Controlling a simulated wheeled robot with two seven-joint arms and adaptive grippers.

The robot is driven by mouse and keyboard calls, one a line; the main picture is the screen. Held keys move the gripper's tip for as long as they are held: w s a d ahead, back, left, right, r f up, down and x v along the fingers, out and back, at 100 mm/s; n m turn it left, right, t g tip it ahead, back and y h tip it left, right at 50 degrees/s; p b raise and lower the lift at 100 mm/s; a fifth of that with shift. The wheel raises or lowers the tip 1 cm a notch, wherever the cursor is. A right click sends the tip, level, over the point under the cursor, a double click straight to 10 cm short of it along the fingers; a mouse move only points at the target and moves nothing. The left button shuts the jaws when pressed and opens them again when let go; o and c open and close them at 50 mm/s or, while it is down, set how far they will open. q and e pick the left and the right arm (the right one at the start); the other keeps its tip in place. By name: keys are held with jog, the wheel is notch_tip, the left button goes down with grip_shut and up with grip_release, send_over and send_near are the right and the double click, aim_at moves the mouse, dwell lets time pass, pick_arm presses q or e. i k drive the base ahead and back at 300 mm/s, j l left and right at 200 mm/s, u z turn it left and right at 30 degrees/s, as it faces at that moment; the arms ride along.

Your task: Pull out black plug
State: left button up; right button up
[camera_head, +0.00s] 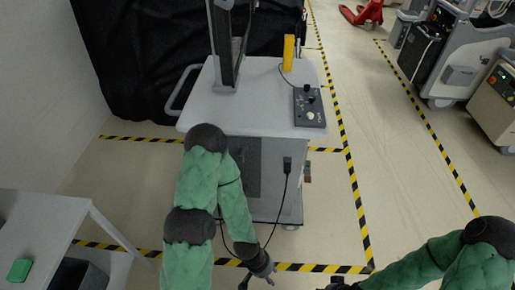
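The black plug (287,165) sits in the front panel of the white cart (262,92), toward its right side. A black cable (277,212) hangs from it and runs down behind my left gripper. My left gripper (257,282) is low in front of the cart, below the plug and well apart from it. Its dark fingers look spread, with nothing clearly between them. My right gripper (337,284) shows only in part at the bottom edge, and its fingers cannot be made out.
The cart top carries a dark post (226,45), a yellow object (289,53) and a black control box (309,106). A white table (45,225) with a green block (19,269) stands at lower left.

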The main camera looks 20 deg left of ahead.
aim_at(288, 165)
jog(key=j, duration=0.6)
jog(key=i+j, duration=0.15)
jog(key=j, duration=1)
jog(key=i, duration=0.05)
